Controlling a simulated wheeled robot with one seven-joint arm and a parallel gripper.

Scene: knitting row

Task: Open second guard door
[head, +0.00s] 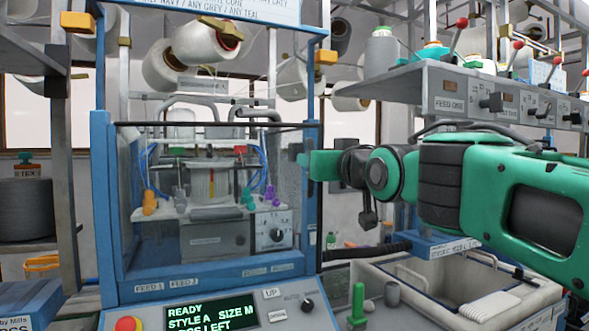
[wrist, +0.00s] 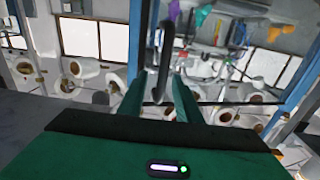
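A clear guard door (head: 215,225) with a dark top edge covers the front of the blue-framed knitting machine (head: 104,215). It looks closed. My gripper (head: 304,160) reaches in from the right, at the right edge of this door. In the wrist view my gripper (wrist: 159,88) has two green fingers standing apart. A dark upright bar (wrist: 165,55), apparently a door handle, shows between them, with gaps visible on both sides. I cannot tell whether a finger touches it. The handle is mostly hidden by my gripper in the head view.
A control panel (head: 216,315) with a red button (head: 128,325) is below the door. A grey shelf with levers (head: 500,97) hangs above my arm at right. A pale open bin (head: 455,285) stands below my arm. Yarn cones (head: 208,40) hang above the machine.

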